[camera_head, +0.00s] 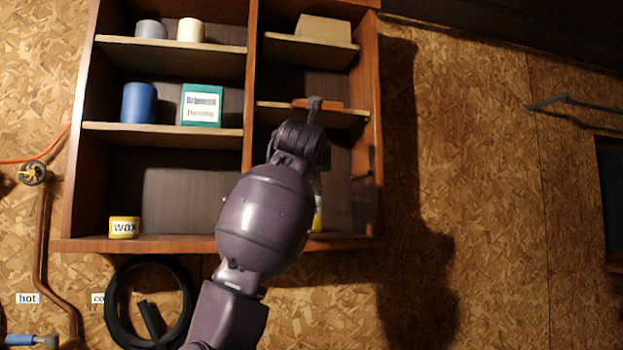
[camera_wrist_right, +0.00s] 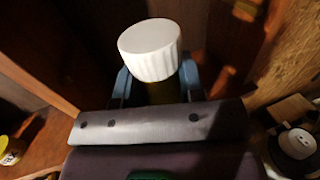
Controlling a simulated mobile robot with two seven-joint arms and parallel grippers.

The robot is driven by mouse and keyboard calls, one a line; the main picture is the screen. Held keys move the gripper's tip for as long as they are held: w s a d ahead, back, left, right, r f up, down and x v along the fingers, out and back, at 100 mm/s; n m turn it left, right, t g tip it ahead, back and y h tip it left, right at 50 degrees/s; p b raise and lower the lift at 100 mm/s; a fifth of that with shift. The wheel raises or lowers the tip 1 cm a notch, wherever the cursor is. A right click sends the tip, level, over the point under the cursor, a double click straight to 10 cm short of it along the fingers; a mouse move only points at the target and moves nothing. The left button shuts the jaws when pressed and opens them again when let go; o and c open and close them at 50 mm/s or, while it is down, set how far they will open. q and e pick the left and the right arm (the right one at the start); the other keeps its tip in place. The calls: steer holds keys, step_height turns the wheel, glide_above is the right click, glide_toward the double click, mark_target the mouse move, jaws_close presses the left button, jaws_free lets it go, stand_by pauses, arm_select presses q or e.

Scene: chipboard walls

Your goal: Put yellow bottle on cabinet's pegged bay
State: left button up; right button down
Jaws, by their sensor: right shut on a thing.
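The yellow bottle (camera_head: 318,205) shows as a thin strip in the lower right bay of the wooden cabinet (camera_head: 249,80), mostly hidden behind my right arm. In the right wrist view its white ribbed cap (camera_wrist_right: 150,48) stands above a dark yellow neck. My right gripper (camera_wrist_right: 157,85) is shut on the bottle, with a blue finger on each side of it. A small peg-like piece (camera_head: 362,177) shows at the right side of that bay. Whether the bottle touches the bay floor cannot be told. My left gripper is not in view.
A yellow wax tin (camera_head: 124,227) stands in the lower left bay. Higher shelves hold a blue cylinder (camera_head: 139,102), a green box (camera_head: 201,104) and a tan block (camera_head: 323,28). A black hose coil (camera_head: 122,300) hangs below.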

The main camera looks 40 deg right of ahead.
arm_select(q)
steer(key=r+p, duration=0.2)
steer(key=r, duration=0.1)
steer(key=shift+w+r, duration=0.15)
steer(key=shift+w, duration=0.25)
arm_select(e)
steer(key=f+x, duration=0.1)
steer(key=x, duration=0.9)
steer(key=shift+f, duration=0.2)
steer(key=shift+w+d+f, duration=0.1)
steer(key=c, duration=1.1)
jaws_free()
steer(key=shift+f, duration=0.1)
steer(key=shift+c, duration=0.2)
steer(key=o, duration=0.4)
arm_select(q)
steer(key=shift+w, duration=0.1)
